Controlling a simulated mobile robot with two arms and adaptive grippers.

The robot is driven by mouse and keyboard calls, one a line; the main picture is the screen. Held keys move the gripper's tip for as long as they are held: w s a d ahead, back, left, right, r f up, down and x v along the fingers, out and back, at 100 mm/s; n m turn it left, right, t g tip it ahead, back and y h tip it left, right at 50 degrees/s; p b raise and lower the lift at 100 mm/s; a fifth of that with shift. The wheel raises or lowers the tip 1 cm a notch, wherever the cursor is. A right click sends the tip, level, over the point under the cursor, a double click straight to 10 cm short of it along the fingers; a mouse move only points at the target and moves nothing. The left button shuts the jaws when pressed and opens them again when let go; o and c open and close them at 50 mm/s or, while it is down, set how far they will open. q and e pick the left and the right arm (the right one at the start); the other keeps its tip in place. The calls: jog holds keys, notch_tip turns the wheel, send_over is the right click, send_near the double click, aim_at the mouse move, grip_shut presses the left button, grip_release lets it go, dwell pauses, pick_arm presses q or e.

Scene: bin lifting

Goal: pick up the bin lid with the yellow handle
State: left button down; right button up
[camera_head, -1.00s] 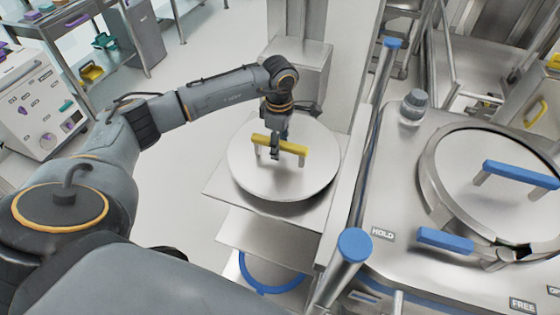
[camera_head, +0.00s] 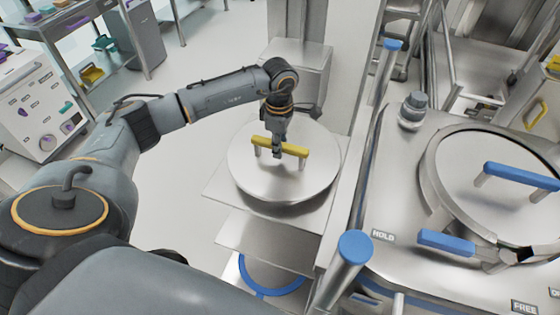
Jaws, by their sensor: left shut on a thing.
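The round steel bin lid (camera_head: 262,181) lies flat on a square metal shelf (camera_head: 222,183) in the middle of the view. Its yellow handle (camera_head: 296,150) stands up on two short posts across the top. My left gripper (camera_head: 278,151) points down from above and is shut on the yellow handle near its middle. The lid appears to rest on the shelf; I cannot see any gap under it. My right gripper is not in view.
To the right is a steel machine with a round hatch and blue handles (camera_head: 520,175). A blue-capped post (camera_head: 356,246) stands close to the shelf's right side. A lower shelf (camera_head: 265,240) and blue ring (camera_head: 268,285) are below. Open floor (camera_head: 180,200) lies left.

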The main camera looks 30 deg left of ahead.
pick_arm(q)
jog(key=shift+w+r+p, duration=0.2)
jog(key=shift+r+p, duration=0.25)
jog(key=shift+r, duration=0.1)
notch_tip(320, 180, up, 8)
jog(key=b, duration=0.3)
jog(key=shift+s+r, duration=0.1)
jog(key=shift+r, duration=0.7)
jog(key=shift+r, duration=0.1)
notch_tip(320, 180, up, 8)
jog(key=p, duration=0.5)
jog(key=shift+r, duration=0.15)
dwell(1.9)
